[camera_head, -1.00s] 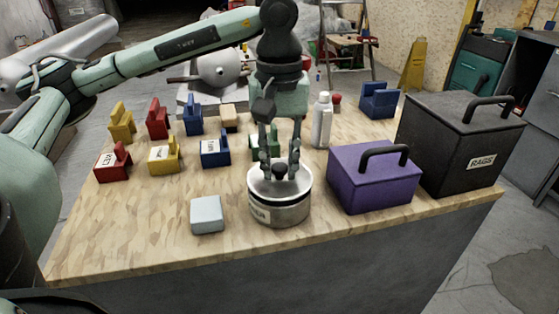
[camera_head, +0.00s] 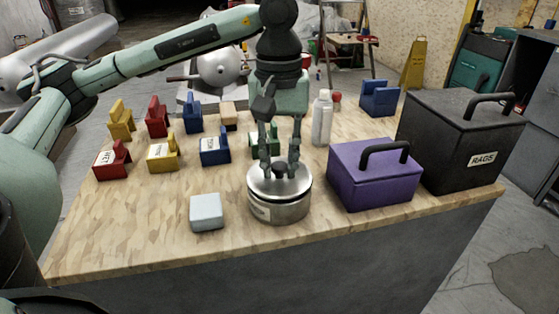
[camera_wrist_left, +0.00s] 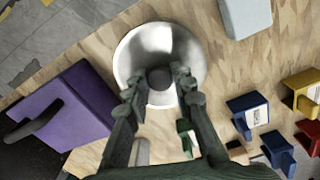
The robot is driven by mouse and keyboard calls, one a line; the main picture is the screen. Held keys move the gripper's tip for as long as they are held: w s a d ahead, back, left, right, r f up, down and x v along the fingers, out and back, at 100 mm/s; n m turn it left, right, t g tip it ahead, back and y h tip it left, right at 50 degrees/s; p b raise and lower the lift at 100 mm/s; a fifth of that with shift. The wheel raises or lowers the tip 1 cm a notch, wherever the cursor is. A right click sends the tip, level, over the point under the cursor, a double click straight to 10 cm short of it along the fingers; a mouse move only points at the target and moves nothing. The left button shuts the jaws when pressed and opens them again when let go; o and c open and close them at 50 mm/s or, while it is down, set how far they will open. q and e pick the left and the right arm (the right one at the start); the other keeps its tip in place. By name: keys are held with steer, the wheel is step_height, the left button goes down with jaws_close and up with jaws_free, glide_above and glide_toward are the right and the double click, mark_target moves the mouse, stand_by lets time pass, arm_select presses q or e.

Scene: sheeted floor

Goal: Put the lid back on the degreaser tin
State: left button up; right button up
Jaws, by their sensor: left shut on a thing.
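The degreaser tin (camera_head: 284,210) is a round, shiny metal tin with a pale label, standing upright near the table's front middle. Its metal lid (camera_head: 298,184) lies over the top of the tin, with a dark knob in its centre. My left gripper (camera_head: 280,167) points down from above and is shut on this knob. In the left wrist view the round lid (camera_wrist_left: 186,52) shows under the fingertips (camera_wrist_left: 160,85) and hides most of the tin. I cannot tell whether the lid is fully seated. My right gripper is not in view.
A purple box (camera_head: 368,183) and a black RAGS box (camera_head: 455,150) stand right of the tin. A pale block (camera_head: 206,212) lies at its left. A white bottle (camera_head: 321,120) and a green bin (camera_head: 263,143) stand behind. Several coloured bins fill the back left; the front left is clear.

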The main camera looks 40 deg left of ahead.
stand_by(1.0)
arm_select(q)
steer(key=shift+f+b, duration=0.25)
steer(key=shift+b, duration=0.5)
stand_by(0.8)
steer(key=o, duration=1.1)
steer(key=o, duration=0.4)
steer(key=shift+o, duration=0.2)
steer(key=shift+r, duration=0.15)
